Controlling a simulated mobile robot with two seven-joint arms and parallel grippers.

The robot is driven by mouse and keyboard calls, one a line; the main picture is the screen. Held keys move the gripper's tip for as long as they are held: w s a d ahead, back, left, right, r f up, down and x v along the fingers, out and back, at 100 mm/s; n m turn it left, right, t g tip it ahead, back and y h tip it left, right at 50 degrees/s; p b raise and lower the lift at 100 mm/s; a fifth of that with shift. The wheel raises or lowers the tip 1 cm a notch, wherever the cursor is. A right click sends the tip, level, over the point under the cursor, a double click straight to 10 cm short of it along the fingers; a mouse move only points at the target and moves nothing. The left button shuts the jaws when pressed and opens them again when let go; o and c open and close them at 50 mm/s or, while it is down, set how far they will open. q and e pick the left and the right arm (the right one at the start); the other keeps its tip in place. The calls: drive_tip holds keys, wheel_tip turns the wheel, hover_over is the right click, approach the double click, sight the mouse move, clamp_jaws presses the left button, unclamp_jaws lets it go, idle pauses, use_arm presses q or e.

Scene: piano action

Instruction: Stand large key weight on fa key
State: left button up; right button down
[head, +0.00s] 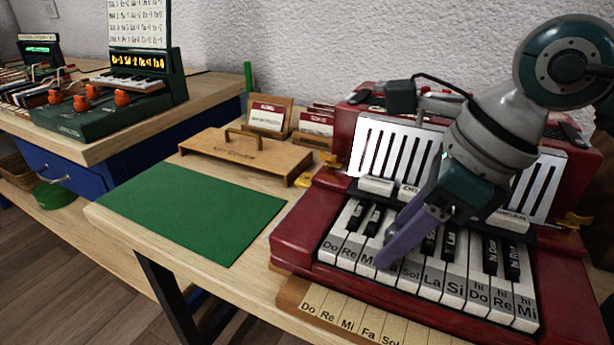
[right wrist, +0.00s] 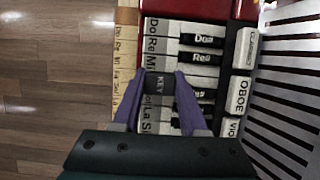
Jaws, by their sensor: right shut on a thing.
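The large key weight (right wrist: 160,84) is a dark block with "KEY" on its top. It shows in the right wrist view between the purple fingers of my right gripper (right wrist: 160,98), which is shut on it. In the head view the right gripper (head: 388,262) points down over the white keys around Mi, Fa and Sol, and its fingers mostly hide the weight. The fa key lies between the Mi key (right wrist: 154,61) and the Sol key (right wrist: 151,100) and is largely covered. I cannot tell whether the weight touches it. My left gripper is not in view.
The keys belong to a red toy piano (head: 297,230) with a white slotted panel (head: 386,150) behind them. A note strip (head: 340,312) lies along its front. A green mat (head: 192,210) is bare. A wooden board with a handle (head: 245,155) lies behind the mat.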

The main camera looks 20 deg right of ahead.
drive_tip(key=shift+f, duration=0.3)
drive_tip(key=shift+c, duration=1.8)
unclamp_jaws()
drive_tip(key=shift+r, duration=0.1)
